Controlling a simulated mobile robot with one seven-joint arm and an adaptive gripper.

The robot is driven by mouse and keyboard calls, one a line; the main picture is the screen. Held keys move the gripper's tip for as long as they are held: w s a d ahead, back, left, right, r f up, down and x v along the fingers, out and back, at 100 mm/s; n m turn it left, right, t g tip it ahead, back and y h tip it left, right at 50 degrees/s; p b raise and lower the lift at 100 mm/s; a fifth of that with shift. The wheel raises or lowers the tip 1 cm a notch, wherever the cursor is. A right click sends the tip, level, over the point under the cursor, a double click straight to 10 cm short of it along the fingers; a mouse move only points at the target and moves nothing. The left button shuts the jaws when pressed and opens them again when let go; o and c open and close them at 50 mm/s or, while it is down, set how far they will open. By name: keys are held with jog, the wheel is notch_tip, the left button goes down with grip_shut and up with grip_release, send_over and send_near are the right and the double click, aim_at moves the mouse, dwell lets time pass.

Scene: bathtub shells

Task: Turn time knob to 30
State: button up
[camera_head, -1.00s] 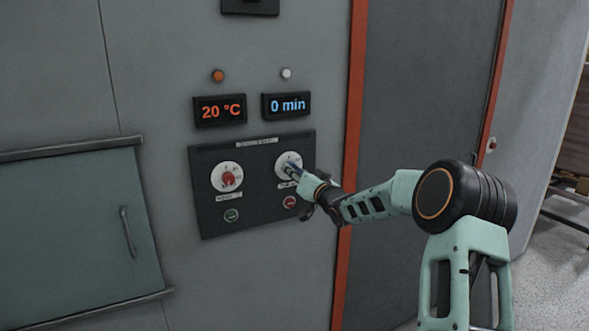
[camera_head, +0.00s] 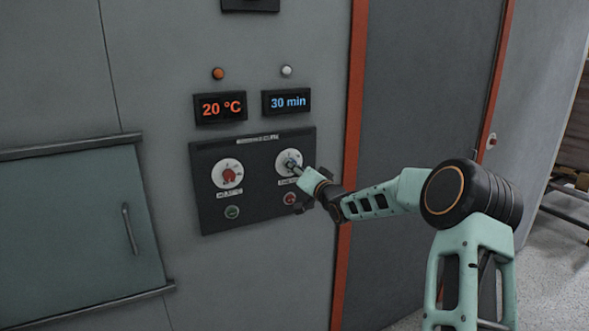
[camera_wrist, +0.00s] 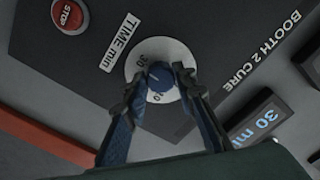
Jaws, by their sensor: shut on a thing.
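The time knob is a blue knob (camera_wrist: 160,76) on a white dial (camera_wrist: 137,66) labelled "TIME min" in the wrist view. My gripper (camera_wrist: 158,78) has its two blue fingers on either side of the knob and is shut on it. In the head view my gripper (camera_head: 296,168) reaches the right-hand dial (camera_head: 283,158) and covers most of the knob. The time display (camera_head: 288,102) above reads "30 min" in blue.
A red-knobbed dial (camera_head: 228,174) sits to the left under a "20 °C" display (camera_head: 220,108). A green button (camera_head: 232,212) and a red stop button (camera_head: 289,199) lie below the dials. An orange vertical strip (camera_head: 350,120) runs right of the panel.

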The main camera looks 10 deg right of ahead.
jog(key=o, duration=1.2)
jog(key=shift+c, duration=0.2)
jog(key=v, duration=1.2)
